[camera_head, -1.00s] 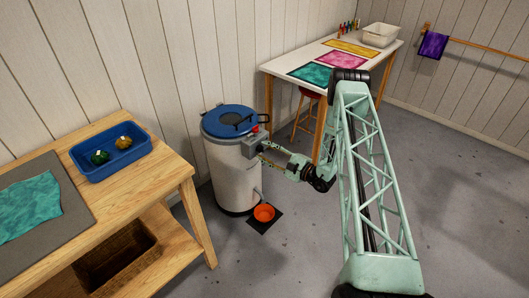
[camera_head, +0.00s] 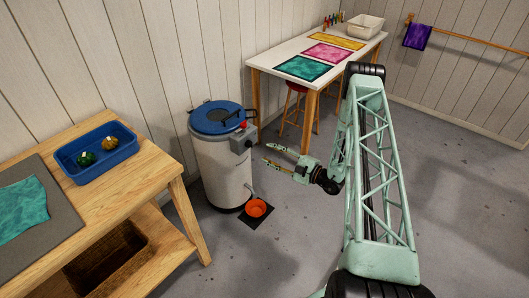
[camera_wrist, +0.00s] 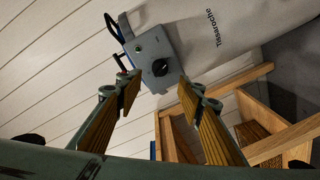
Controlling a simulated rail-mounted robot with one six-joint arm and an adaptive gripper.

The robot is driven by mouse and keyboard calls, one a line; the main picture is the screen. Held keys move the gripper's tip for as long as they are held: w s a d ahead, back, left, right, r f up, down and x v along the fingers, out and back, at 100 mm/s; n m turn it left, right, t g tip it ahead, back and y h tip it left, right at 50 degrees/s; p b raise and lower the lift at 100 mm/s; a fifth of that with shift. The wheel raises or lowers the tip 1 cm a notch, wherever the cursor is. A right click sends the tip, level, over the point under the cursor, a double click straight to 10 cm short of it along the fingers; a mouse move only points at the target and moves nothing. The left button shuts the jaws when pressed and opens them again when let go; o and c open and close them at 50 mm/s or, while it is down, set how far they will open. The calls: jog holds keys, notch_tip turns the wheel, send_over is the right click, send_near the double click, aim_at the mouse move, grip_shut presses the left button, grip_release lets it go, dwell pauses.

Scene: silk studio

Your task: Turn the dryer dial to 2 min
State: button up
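The dryer (camera_head: 221,175) is a pale upright cylinder with a blue lid (camera_head: 212,121), standing on the floor against the wall. A grey control box (camera_head: 238,138) on its side carries the black dial (camera_wrist: 161,68), which shows clearly in the wrist view. The dial's setting is too small to read. My gripper (camera_head: 267,154) is open and empty, to the right of the control box and apart from it. In the wrist view its two fingers (camera_wrist: 159,86) are spread, with the dial just beyond and between the tips.
A wooden bench (camera_head: 163,171) with a blue tray (camera_head: 64,165) stands at the left. A white table (camera_head: 290,51) and red stool are behind. The floor at right is clear.

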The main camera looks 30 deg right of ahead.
jog(key=shift+v, duration=0.95)
